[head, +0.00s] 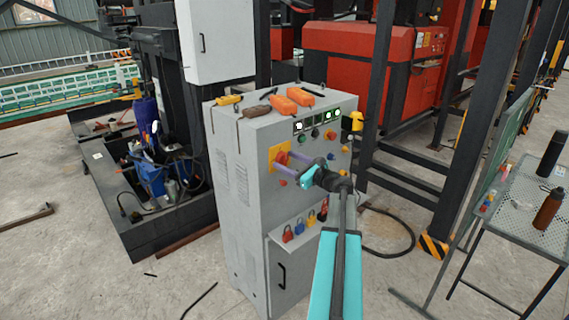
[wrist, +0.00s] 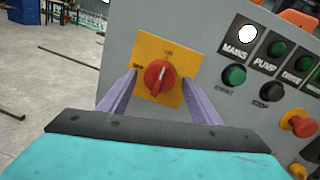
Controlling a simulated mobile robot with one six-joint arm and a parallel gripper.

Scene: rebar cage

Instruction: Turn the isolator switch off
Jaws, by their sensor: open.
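The isolator switch is a round red knob (wrist: 160,77) on a yellow plate (wrist: 178,50), on the front of a grey control cabinet. It also shows in the head view as a red knob (head: 282,158), partly hidden by my gripper. A pale line on the knob points up and slightly right. My gripper (wrist: 163,105) is open, its two purple fingers on either side of the knob in the wrist view. I cannot tell whether the fingers touch it. In the head view my gripper (head: 285,162) reaches the cabinet front from the right.
The grey cabinet (head: 240,200) carries tools on top, including orange ones (head: 300,96). A white MAINS lamp (wrist: 248,34) and several buttons sit right of the switch. A mesh table (head: 520,205) stands at the right.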

